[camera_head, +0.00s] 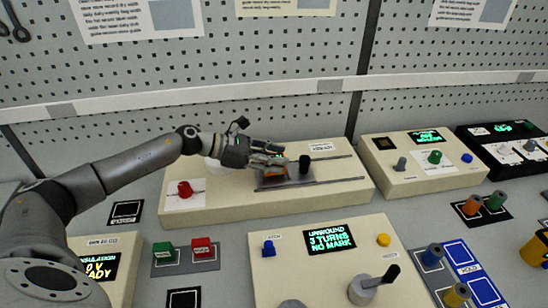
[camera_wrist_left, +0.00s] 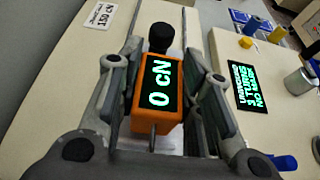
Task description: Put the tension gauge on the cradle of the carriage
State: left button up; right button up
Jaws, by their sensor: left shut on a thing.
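The tension gauge is an orange box with a dark screen reading "0 cN"; in the left wrist view it (camera_wrist_left: 147,121) sits between the fingers of my left gripper (camera_wrist_left: 162,72), which is shut on it. In the head view, my left gripper (camera_head: 267,160) reaches in from the left over the carriage (camera_head: 297,180), a grey plate with a black knob (camera_head: 305,164) on two rails. Only a bit of orange gauge (camera_head: 274,172) shows under the fingers there. The cradle is hidden by the gripper and gauge, and I cannot tell whether they touch. My right gripper is not in view.
The carriage's beige housing (camera_head: 345,190) has a red knob (camera_head: 184,188) at its left end. A beige console (camera_head: 290,270) with a screen reading "3 turns no mark" and a crank (camera_head: 368,288) stands in front. A pegboard wall (camera_head: 230,60) is behind.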

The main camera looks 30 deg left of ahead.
pick_arm(q)
jog(key=shift+w+f, duration=0.1)
jog(key=shift+f, duration=0.45)
jog(key=shift+f, duration=0.2)
jog(key=o, duration=1.2)
jog(key=shift+c, duration=0.2)
